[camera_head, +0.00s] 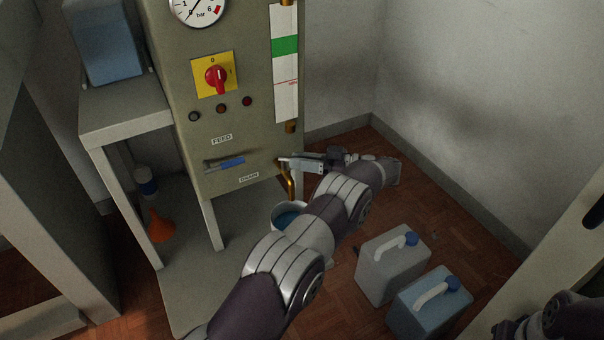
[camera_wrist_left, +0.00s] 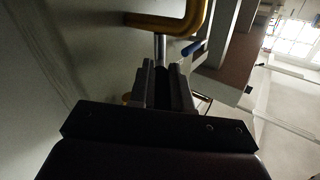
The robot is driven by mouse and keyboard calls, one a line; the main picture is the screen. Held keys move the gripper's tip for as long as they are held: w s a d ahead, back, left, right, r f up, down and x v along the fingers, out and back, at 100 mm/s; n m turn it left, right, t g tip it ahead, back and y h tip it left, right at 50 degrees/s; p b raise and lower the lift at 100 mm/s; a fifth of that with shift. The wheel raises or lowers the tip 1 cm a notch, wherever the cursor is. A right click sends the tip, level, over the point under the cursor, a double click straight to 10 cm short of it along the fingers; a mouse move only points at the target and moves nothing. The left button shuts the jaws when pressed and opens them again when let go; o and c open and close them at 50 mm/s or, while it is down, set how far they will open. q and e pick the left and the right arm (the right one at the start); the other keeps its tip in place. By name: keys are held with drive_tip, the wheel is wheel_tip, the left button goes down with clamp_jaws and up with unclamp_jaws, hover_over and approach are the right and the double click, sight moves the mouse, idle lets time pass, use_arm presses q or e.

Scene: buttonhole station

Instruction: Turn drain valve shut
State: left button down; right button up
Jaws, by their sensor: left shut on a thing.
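The drain valve's brass pipe (camera_head: 291,184) comes off the lower right of the cabinet, right of the DRAIN label, and bends down over a bucket (camera_head: 287,216). In the left wrist view the yellow-brass pipe (camera_wrist_left: 172,22) crosses the top, and a silvery lever (camera_wrist_left: 160,48) runs from it into my left gripper (camera_wrist_left: 162,72). My left gripper (camera_head: 283,162) also shows in the head view, pointing left at the valve. It is shut on the lever; its fingers hide the lever's end. Part of my right arm (camera_head: 540,325) shows at the bottom right; its jaws are unclear.
The blue-handled feed lever (camera_head: 227,162) is close left of my left gripper. A red knob (camera_head: 216,76) on a yellow plate and a gauge (camera_head: 197,8) are above. Two canisters (camera_head: 392,262) (camera_head: 430,305) stand on the floor at right. A shelf (camera_head: 125,115) is at left.

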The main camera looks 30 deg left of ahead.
use_arm(q)
drive_tip(key=shift+f+g, duration=0.1)
drive_tip(key=shift+g, duration=0.2)
drive_tip(key=c, duration=1.1)
unclamp_jaws()
drive_tip(key=shift+w, duration=0.1)
